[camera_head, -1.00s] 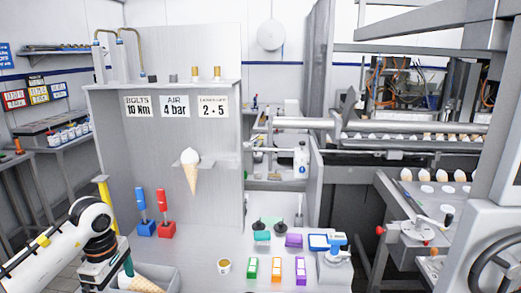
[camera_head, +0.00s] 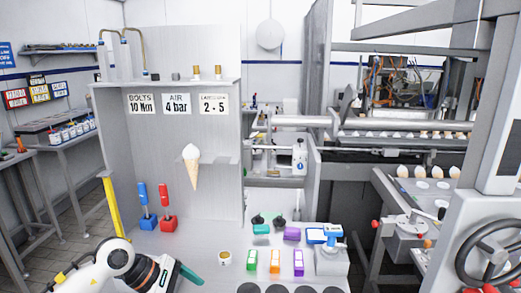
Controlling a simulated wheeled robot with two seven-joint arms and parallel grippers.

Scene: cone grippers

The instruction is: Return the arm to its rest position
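My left arm (camera_head: 105,266) comes in low at the bottom left, white with a dark wrist. Its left gripper (camera_head: 190,276) is at the bottom edge, with a green finger pointing right. The other finger is hidden or cut off, so I cannot tell whether it is open. No object shows in it. My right arm and gripper are not in view. An ice cream cone (camera_head: 193,173) with a white top stands upright in a holder on the grey panel, well above the gripper.
A blue-handled tool (camera_head: 143,195) and a red-handled tool (camera_head: 165,198) stand in blocks behind the gripper. A small cup (camera_head: 225,258), orange (camera_head: 275,261) and purple (camera_head: 298,262) blocks, and dark round discs (camera_head: 276,290) are to the right. A yellow post (camera_head: 111,208) stands at left.

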